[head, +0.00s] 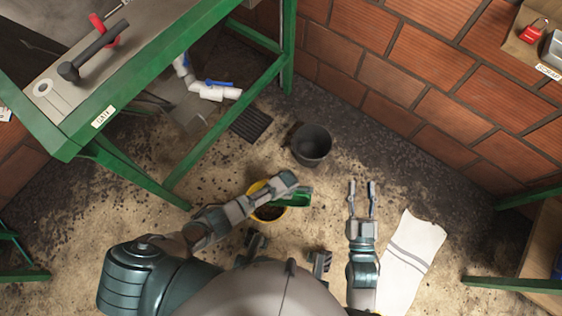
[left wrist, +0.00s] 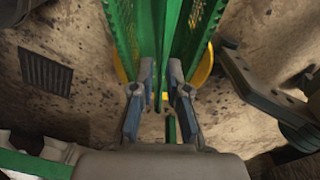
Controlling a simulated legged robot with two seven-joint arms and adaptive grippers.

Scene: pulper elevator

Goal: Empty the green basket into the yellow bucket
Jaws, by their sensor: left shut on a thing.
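The green basket (head: 299,200) is held by my left gripper (head: 291,187) at the right side of the yellow bucket (head: 256,188), above its rim. In the left wrist view the fingers (left wrist: 160,100) are shut on a green edge between the basket's perforated walls (left wrist: 194,35). Parts of the yellow bucket (left wrist: 203,68) show behind the basket there. The bucket's inside looks dark brown; what lies in it and in the basket is not clear. My right gripper (head: 362,198) is open and empty, over the floor to the right.
A black bucket (head: 311,145) stands behind the yellow bucket. A striped white towel (head: 411,255) lies at the right. A dark floor grate (head: 251,124) lies near a green-framed table (head: 160,105) at upper left. A brick wall (head: 395,75) closes the back.

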